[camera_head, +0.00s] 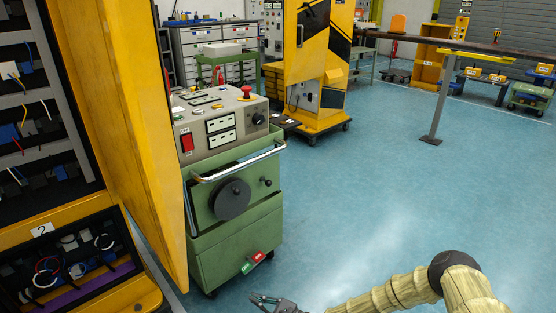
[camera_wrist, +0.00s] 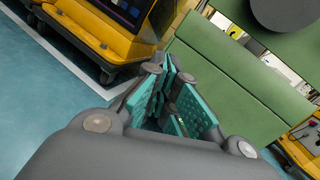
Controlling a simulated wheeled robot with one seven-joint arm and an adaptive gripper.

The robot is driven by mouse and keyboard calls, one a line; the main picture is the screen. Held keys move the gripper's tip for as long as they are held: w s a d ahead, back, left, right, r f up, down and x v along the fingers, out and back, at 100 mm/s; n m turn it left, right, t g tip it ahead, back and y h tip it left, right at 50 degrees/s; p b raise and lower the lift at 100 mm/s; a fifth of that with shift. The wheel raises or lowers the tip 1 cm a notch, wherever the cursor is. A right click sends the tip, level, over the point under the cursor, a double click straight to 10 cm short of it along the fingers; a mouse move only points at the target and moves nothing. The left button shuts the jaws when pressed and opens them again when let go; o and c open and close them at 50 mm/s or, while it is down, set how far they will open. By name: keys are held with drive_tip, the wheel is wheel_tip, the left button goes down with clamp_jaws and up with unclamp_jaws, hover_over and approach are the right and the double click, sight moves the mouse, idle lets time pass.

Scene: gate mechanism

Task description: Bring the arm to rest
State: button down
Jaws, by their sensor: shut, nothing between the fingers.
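My gripper (camera_head: 266,300) shows at the bottom of the head view, at the end of my sleeved arm, low in front of the green cart. In the wrist view my gripper (camera_wrist: 172,98) has its teal-padded fingers together, with nothing between them. The green control cart (camera_head: 233,238) stands left of centre, with a grey panel, a chrome handle and a dark round wheel. Its green side (camera_wrist: 235,90) shows beyond the fingers in the wrist view. My arm reaches in from the lower right and touches nothing that I can see.
An open yellow cabinet (camera_head: 110,120) with wiring stands close on the left, its door beside the cart. A black-and-yellow cabinet (camera_head: 318,75) stands behind the cart. The blue floor (camera_head: 400,190) in the middle and right is clear.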

drive_tip(key=s+a+f+n+g+h, duration=0.1)
drive_tip(key=s+f+n+g+h, duration=0.2)
drive_tip(key=s, duration=0.6)
drive_tip(key=s+a+f+n+g, duration=0.1)
drive_tip(key=s+n+g, duration=0.1)
drive_tip(key=s+g, duration=0.45)
drive_tip(key=s+a+f+n+g+h, duration=0.1)
drive_tip(key=s+f+n+g+h, duration=0.15)
drive_tip(key=s, duration=0.75)
drive_tip(key=s+d+f+n+g+h, duration=0.15)
drive_tip(key=s+d+n+h, duration=0.6)
drive_tip(key=s+d, duration=0.85)
drive_tip(key=w+d+r+n+t+h, duration=0.1)
drive_tip(key=d+r+n+t+h, duration=0.15)
drive_tip(key=d+r, duration=0.45)
drive_tip(key=w+d+r+n+t+h, duration=0.1)
drive_tip(key=d+r+n+t, duration=0.15)
drive_tip(key=d, duration=0.75)
wheel_tip(320, 180, down, 18)
drive_tip(key=b, duration=1.7)
wheel_tip(320, 180, up, 38)
drive_tip(key=p, duration=3.8)
drive_tip(key=shift+r+m, duration=0.2)
drive_tip(key=shift+m, duration=0.1)
